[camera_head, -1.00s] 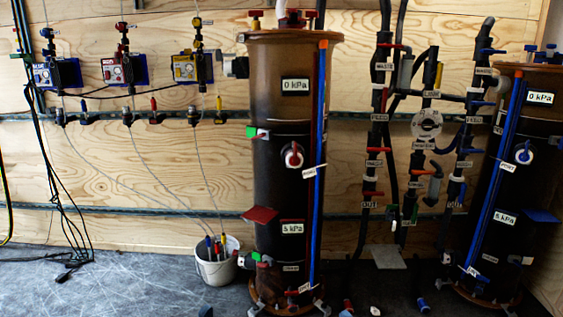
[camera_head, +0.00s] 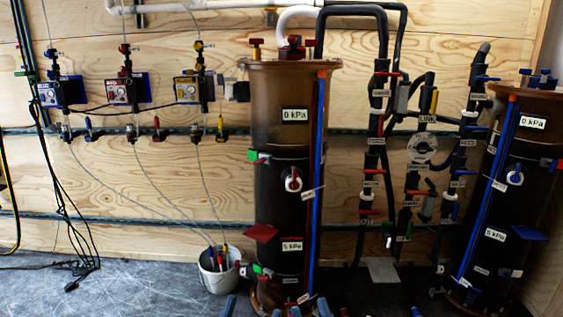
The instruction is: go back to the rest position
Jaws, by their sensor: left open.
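My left gripper (camera_head: 253,309) shows at the bottom edge, left of centre, as blue fingertips set apart with nothing seen between them. My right gripper (camera_head: 309,310) seems to show just right of it, also as blue tips. Only the ends of both are in view and the arms are out of the picture. Whether the right one is open or shut is unclear. Both appear in front of the foot of the brown-topped filter column (camera_head: 282,215). I see no object held.
A white bucket (camera_head: 218,283) with tools stands left of the column. A second column (camera_head: 515,190) stands at right, with dark pipes and valves (camera_head: 380,150) between. Three dosing pumps (camera_head: 125,92) hang on the wooden wall.

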